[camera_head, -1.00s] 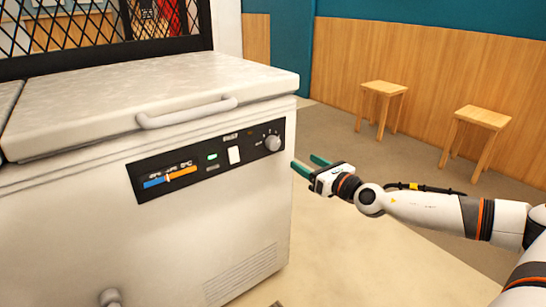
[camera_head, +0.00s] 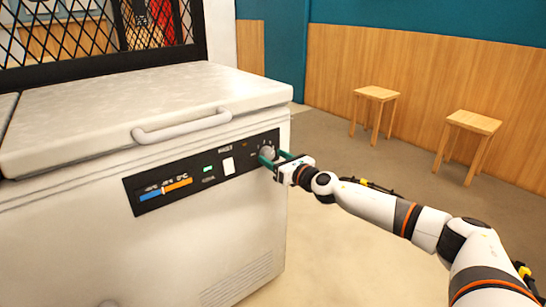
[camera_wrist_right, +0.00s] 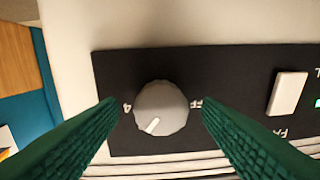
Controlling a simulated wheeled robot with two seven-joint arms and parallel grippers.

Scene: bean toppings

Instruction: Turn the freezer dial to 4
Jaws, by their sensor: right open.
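The white chest freezer (camera_head: 190,235) stands at the left in the head view, with a black control panel (camera_head: 133,196) on its front. The round grey dial (camera_head: 267,151) is at the panel's right end. The dial (camera_wrist_right: 161,108) also shows in the right wrist view, with a white pointer mark at its lower left in that picture. A "4" shows just left of it, and letters to its right are partly hidden. My right gripper (camera_head: 272,160) is open, its green fingers at either side of the dial. In the wrist view the fingers (camera_wrist_right: 160,115) look apart from the dial. My left gripper is not seen.
The panel also has a white switch (camera_head: 229,165), a green light (camera_head: 208,169) and a blue and orange temperature strip (camera_head: 165,190). A handle (camera_head: 182,126) sticks out from the lid above. Two wooden stools (camera_head: 375,94) (camera_head: 470,125) stand at the right, with open floor in front.

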